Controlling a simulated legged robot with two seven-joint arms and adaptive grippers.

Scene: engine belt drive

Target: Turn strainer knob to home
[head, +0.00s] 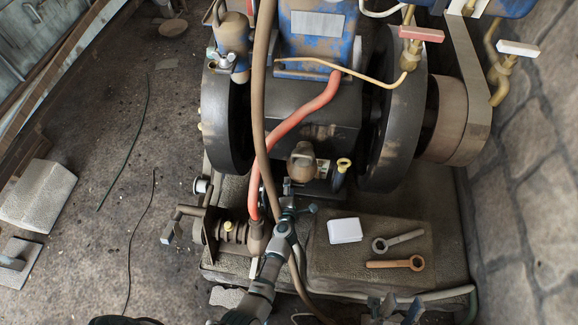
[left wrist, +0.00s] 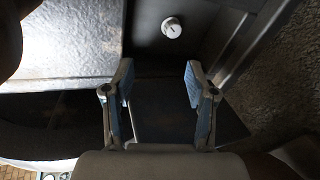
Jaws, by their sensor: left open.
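A small round pale knob (left wrist: 172,27) with a dark mark on its face shows at the top of the left wrist view, on a dark surface. It lies beyond the fingertips and apart from them. My left gripper (left wrist: 160,82) is open, with nothing between its blue-padded fingers. In the head view my left gripper (head: 298,200) is in front of the engine's lower front, right of the orange hose. I cannot pick out that same knob for certain in the head view. My right gripper (head: 395,306) is at the bottom edge, its fingers apart and empty.
The engine (head: 310,110) with its dark flywheels stands behind. An orange hose (head: 300,120) and a brown hose (head: 259,90) hang close to my left gripper. A white box (head: 345,230), a grey ring tool (head: 398,240) and a brown one (head: 395,263) lie on the stone ledge.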

